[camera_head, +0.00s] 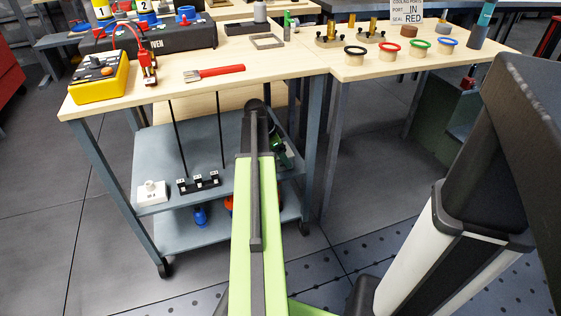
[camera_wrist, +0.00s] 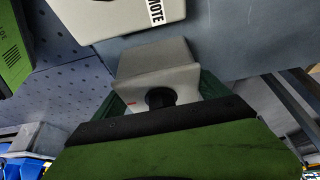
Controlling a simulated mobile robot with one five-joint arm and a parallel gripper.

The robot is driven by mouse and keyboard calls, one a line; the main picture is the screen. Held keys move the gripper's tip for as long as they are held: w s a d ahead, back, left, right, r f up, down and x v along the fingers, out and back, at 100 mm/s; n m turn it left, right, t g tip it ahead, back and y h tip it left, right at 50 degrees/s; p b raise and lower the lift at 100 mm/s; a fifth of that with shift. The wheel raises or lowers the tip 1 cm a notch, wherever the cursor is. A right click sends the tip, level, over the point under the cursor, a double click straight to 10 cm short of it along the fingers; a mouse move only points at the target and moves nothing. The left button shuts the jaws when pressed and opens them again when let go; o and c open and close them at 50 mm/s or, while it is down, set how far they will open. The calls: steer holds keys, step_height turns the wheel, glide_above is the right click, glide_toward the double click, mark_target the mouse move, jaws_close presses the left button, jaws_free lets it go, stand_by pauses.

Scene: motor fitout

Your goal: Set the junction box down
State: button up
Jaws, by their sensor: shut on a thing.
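The junction box (camera_wrist: 158,65) is a pale grey box with a dark round opening on its near face, in the middle of the wrist view. My gripper (camera_wrist: 162,88) has a dark green finger on each side of it and is shut on it. A grey-blue surface lies beyond the box; whether the box touches it I cannot tell. In the head view my green arm reaches down by the trolley's upper shelf (camera_head: 222,145) and hides the held box.
A white box with a partly visible label (camera_wrist: 118,14) is close beyond the junction box. On the upper shelf are a white fitting (camera_head: 151,191) and a black terminal block (camera_head: 199,182). The wooden worktop (camera_head: 285,62) overhangs the shelf. Trolley legs (camera_head: 313,150) stand at the right.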

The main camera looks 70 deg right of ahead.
steer(key=shift+r, duration=0.1)
steer(key=shift+s, duration=0.1)
steer(key=o, duration=1.6)
steer(key=shift+d, duration=0.1)
steer(key=shift+c, duration=0.2)
steer(key=p+v, duration=0.7)
steer(key=shift+r, duration=0.35)
steer(key=shift+f, duration=0.15)
